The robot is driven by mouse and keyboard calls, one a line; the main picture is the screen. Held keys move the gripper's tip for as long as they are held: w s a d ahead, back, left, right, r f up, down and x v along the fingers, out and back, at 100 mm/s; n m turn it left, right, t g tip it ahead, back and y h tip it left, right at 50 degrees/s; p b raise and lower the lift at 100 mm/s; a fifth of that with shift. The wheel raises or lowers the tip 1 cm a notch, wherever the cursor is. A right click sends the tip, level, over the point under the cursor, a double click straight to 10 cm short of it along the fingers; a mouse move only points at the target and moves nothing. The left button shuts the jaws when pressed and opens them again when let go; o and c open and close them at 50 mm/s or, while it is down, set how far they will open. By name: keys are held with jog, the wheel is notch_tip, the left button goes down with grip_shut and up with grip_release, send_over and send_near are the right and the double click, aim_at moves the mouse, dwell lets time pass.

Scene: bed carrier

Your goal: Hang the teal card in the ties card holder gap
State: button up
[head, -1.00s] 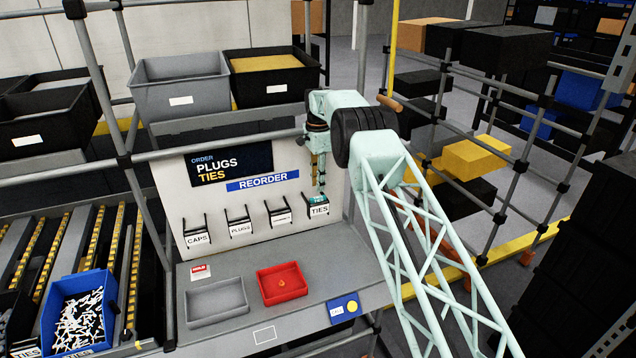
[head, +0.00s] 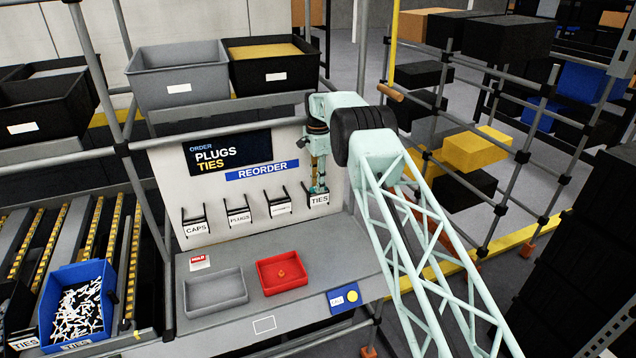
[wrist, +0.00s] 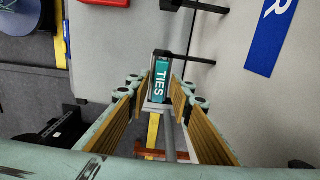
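The teal card (wrist: 160,80) shows in the wrist view with white TIES lettering, between and just past the fingertips. My gripper (wrist: 159,88) is open there, one padded finger on each side, with a narrow space beside the card; contact is hard to judge. In the head view my gripper (head: 318,187) points down right over the ties card holder (head: 319,200), at the right end of the holder row. The holder's black frame (wrist: 172,56) borders the card in the wrist view. How deep the card sits in the gap is hidden.
The caps holder (head: 196,228), plugs holder (head: 239,216) and another holder (head: 280,210) stand left on the white board. Below, the grey shelf carries a grey tray (head: 216,303) and a red tray (head: 304,283). The blue REORDER strip (head: 262,171) is above.

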jog(key=shift+f, duration=0.25)
grip_shut()
jog(key=shift+r, duration=0.25)
notch_tip(320, 180, up, 9)
jog(key=p, duration=0.4)
dwell(2.0)
